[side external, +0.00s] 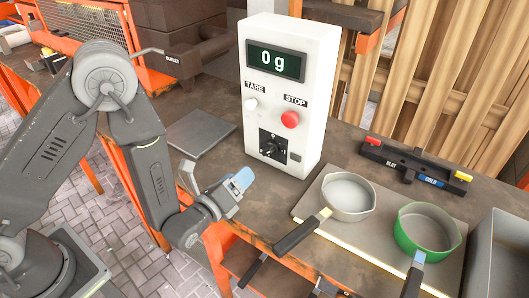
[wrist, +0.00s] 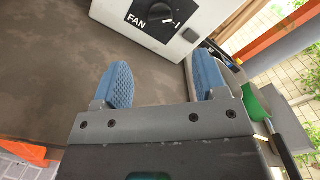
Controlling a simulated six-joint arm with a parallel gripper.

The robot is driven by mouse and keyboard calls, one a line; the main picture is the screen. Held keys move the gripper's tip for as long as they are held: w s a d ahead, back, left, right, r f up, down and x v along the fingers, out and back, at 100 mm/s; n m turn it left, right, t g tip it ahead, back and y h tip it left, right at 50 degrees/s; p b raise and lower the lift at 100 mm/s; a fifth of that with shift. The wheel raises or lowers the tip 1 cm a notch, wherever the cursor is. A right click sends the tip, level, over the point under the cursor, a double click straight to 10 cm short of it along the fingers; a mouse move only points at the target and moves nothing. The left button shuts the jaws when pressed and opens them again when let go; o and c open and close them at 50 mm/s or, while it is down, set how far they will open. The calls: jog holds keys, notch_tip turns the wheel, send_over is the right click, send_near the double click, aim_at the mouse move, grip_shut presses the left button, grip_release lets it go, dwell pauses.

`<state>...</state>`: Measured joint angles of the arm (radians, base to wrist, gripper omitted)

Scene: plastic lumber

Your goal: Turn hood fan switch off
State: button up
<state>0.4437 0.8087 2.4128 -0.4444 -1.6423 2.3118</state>
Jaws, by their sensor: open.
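The fan switch is a dark rotary knob (side external: 271,146) on a black plate, low on the front of a white control box (side external: 315,105). In the wrist view the knob (wrist: 150,10) shows at the top edge, with "FAN" printed to its left and a white mark to its right. The plate's top is cut off there, so I cannot tell the knob's setting. My gripper (side external: 239,181) is in front of and below the box, apart from the knob. In the wrist view its two blue fingertips (wrist: 165,80) are spread wide with nothing between them.
The box also carries a "0 g" display (side external: 276,62), a white TARE button (side external: 251,104) and a red STOP button (side external: 290,120). A grey pan (side external: 348,198) and a green pan (side external: 428,232) stand to the right. A flat grey plate (side external: 201,132) lies left of the box.

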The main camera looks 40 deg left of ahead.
aim_at(265, 152)
jog(key=w, duration=1.1)
jog(key=shift+w, duration=0.2)
jog(key=c, duration=0.9)
